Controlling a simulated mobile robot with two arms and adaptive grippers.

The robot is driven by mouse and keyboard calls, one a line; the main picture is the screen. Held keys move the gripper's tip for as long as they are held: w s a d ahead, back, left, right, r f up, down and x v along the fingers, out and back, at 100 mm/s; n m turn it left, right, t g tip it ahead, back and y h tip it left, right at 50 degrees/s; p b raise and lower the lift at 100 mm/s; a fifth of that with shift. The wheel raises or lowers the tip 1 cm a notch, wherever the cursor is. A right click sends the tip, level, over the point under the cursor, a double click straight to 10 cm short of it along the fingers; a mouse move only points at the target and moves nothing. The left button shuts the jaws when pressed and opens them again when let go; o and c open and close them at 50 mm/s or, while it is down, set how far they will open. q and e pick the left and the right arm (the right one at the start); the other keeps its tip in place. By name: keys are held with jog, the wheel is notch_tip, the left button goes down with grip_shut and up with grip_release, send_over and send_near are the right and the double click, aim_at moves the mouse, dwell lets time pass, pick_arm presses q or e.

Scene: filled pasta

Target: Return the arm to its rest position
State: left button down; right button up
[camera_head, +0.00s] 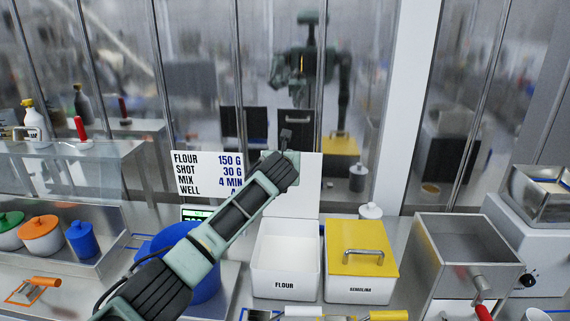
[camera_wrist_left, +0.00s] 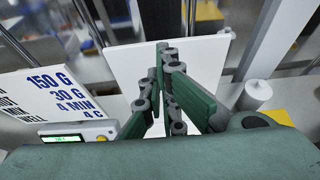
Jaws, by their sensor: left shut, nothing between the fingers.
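My left arm reaches in from the lower left of the head view, with its left gripper (camera_head: 286,138) at the far end, raised above the back of the counter. In the left wrist view the left gripper (camera_wrist_left: 163,48) has its fingers together with nothing between them. Behind the fingers is a white upright panel (camera_wrist_left: 205,62), which also shows in the head view (camera_head: 308,185) behind the open flour bin (camera_head: 285,285). My right gripper is not in view.
A blue container (camera_head: 208,285) stands partly behind my arm. The recipe sign (camera_head: 200,175) is just left of the arm. Right are the yellow-lidded semolina bin (camera_head: 360,290) and a metal box-shaped machine (camera_head: 465,245). Glass panes (camera_head: 240,60) stand behind the counter.

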pick_arm(q)
jog(key=s+a+f+n+g+h, duration=0.15)
jog(key=s+f+n+g, duration=0.45)
jog(key=s+f+n, duration=1.6)
jog(key=s+a+f+n+g, duration=0.1)
jog(key=s+a+f+n, duration=0.25)
jog(key=s, duration=0.85)
jog(key=s+a+f+n+g+y, duration=0.15)
jog(key=s+a+n, duration=0.35)
jog(key=s, duration=0.8)
jog(key=s+a+f+n+g, duration=0.2)
jog(key=s+a+f+n, duration=0.2)
jog(key=s, duration=0.8)
notch_tip(320, 180, down, 34)
jog(key=s+r+g+b, duration=0.1)
jog(key=s+b, duration=0.1)
jog(key=b, duration=0.4)
jog(key=s+a+f+b, duration=0.1)
jog(key=s+f+b, duration=0.1)
jog(key=s+f, duration=0.6)
jog(key=s+a+f+g+b, duration=0.1)
jog(key=s+f+b, duration=0.2)
jog(key=s+f, duration=0.5)
notch_tip(320, 180, down, 4)
jog(key=shift+a+f+m, duration=0.2)
jog(key=shift+a+m, duration=0.05)
jog(key=shift+m, duration=0.2)
